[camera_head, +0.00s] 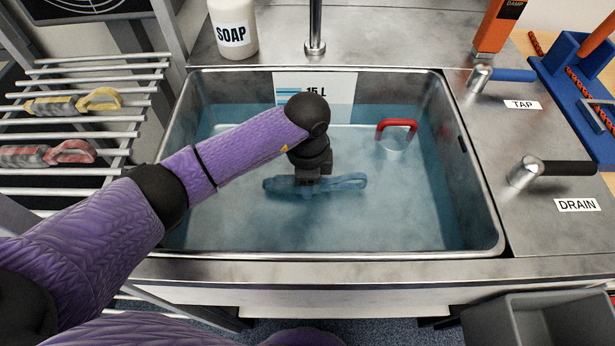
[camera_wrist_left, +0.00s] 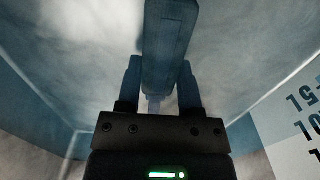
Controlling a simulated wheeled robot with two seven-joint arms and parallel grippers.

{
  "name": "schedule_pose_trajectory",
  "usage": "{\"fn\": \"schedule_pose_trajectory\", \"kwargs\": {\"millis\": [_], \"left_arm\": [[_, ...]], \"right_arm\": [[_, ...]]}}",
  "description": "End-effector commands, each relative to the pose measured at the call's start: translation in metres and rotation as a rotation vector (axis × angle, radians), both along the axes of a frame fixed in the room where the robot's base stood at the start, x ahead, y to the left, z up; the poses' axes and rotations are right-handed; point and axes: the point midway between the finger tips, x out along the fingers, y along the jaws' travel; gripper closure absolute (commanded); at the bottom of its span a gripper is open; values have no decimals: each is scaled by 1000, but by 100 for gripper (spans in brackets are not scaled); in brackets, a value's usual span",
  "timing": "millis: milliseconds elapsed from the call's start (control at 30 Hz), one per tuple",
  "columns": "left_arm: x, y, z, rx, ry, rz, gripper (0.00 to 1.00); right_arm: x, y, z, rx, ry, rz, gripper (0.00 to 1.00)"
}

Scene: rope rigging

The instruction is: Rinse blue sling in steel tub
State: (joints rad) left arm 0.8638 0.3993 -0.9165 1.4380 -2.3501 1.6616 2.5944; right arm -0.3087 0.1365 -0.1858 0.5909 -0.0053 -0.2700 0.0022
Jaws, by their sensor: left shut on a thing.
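The steel tub (camera_head: 335,257) holds cloudy bluish water. The blue sling (camera_head: 346,182) lies level in the water near the tub's middle, its looped end pointing right. My left gripper (camera_head: 305,184) reaches down into the tub and is shut on the sling. In the left wrist view the sling (camera_wrist_left: 168,45) passes between the two fingers of the left gripper (camera_wrist_left: 160,90). The fingertips are dim under the water in the head view. My right gripper is not in view.
A red-handled thing (camera_head: 397,125) stands in the tub's back right. The tap lever (camera_head: 508,75) and drain lever (camera_head: 560,168) are on the right ledge. A soap bottle (camera_head: 232,30) stands behind. A yellow sling (camera_head: 75,102) and red sling (camera_head: 50,154) lie on the left rack.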

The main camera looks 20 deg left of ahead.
Motion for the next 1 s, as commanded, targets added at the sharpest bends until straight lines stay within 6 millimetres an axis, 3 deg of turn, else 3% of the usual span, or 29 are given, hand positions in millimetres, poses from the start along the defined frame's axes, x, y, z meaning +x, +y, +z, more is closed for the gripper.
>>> {"fn": "schedule_pose_trajectory", "kwargs": {"millis": [133,567,867,1000], "left_arm": [[0,3,0,1,0,1,100],[7,49,-2,0,1,1,100],[7,48,-2,0,1,0,100],[5,33,0,-1,0,-2,100]], "right_arm": [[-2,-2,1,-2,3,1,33],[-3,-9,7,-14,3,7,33],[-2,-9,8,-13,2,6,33],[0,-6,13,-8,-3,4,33]]}}
